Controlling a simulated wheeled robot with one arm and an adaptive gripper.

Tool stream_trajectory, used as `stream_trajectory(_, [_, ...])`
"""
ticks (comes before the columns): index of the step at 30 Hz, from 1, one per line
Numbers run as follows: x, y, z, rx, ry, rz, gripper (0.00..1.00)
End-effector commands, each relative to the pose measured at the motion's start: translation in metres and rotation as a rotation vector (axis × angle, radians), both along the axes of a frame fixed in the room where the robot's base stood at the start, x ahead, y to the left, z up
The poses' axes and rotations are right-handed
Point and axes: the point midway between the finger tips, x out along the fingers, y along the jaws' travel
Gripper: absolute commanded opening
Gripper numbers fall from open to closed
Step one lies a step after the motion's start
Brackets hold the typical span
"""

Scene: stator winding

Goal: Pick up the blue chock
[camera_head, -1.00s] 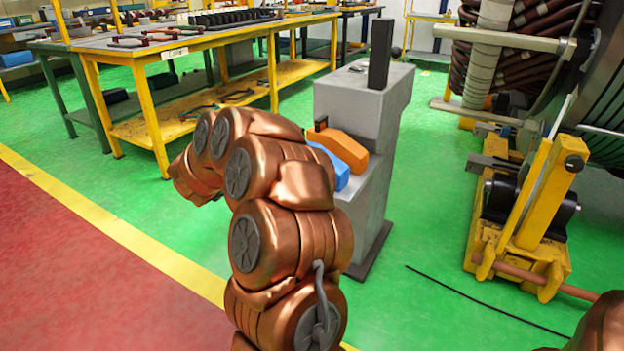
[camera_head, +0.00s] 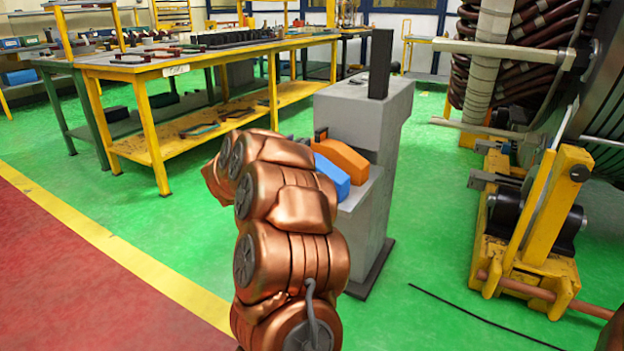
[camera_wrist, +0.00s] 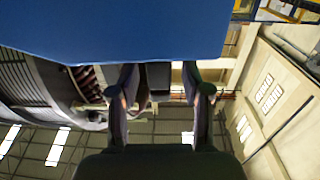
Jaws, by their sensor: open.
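The blue chock (camera_head: 333,177) rests on the lower step of the grey stand (camera_head: 368,125), in front of an orange chock (camera_head: 342,157). My copper arm covers part of its left side in the head view. In the wrist view, a large flat blue surface of the chock (camera_wrist: 115,30) fills the upper left and middle, very close to the camera. My gripper (camera_wrist: 158,85) shows there with its two fingers apart and nothing seen between them. The fingertips reach up to the lower edge of the blue surface; I cannot tell whether they touch it. The head view hides my gripper behind the arm.
A black upright block (camera_head: 380,64) stands on top of the stand. A yellow-framed workbench (camera_head: 150,72) is behind to the left. A yellow machine frame (camera_head: 535,225) and a large winding stand at the right. A black cable (camera_head: 480,315) lies on the green floor.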

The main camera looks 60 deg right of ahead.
Motion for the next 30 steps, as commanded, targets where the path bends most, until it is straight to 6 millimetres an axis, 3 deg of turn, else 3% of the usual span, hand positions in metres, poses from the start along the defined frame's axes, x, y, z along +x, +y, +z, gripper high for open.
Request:
stream_trajectory(8, [0.0003,-0.006,0.0002,0.001,0.001,0.002,0.48])
stream_trajectory(22, [0.0004,-0.0057,0.0003,0.001,0.0,0.002,0.01])
stream_trajectory(30, [0.0006,-0.0056,0.0011,-0.001,0.001,0.003,0.0])
